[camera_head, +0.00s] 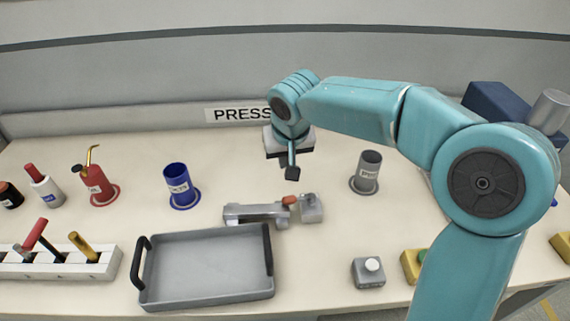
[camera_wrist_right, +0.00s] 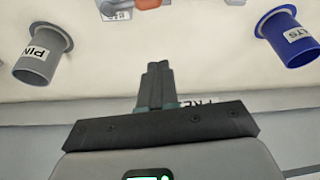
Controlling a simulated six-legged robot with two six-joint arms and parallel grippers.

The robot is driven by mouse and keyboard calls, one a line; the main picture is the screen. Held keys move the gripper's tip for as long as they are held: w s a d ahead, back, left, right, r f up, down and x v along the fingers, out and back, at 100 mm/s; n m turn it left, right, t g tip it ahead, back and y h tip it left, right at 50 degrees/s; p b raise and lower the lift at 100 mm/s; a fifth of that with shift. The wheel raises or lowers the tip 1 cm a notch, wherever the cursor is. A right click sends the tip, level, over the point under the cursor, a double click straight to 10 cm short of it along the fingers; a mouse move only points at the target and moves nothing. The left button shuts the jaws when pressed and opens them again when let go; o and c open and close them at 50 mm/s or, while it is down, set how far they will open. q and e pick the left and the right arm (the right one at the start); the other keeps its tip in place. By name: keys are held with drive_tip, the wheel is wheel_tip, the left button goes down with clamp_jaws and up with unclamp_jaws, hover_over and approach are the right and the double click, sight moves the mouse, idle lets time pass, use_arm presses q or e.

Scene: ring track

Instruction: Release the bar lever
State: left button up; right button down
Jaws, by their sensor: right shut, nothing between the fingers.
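The bar lever, a grey metal fixture (camera_head: 256,213) with an orange-tipped handle (camera_head: 291,200) and a small grey block (camera_head: 312,209) at its right end, lies on the table in the head view. The orange part (camera_wrist_right: 147,3) is cut off by the top edge of the wrist view. My right gripper (camera_head: 293,173) points down above and slightly behind the orange tip, apart from it. Its fingers (camera_wrist_right: 157,80) are together with nothing between them. My left gripper is out of view.
A grey tray (camera_head: 208,296) with black handles is in front. A blue cup (camera_head: 178,184) and grey cup (camera_head: 368,171) stand either side. A grey button box (camera_head: 368,274) is front right. Bottles and a tool rack (camera_head: 100,265) stand left. My right arm hides the right side.

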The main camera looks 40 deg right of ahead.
drive_tip(key=f, duration=0.5)
drive_tip(key=s+f, duration=0.1)
drive_tip(key=f, duration=0.2)
drive_tip(key=shift+a, duration=0.15)
drive_tip(key=shift+f, duration=0.1)
drive_tip(key=shift+s, duration=0.1)
drive_tip(key=shift+a, duration=0.1)
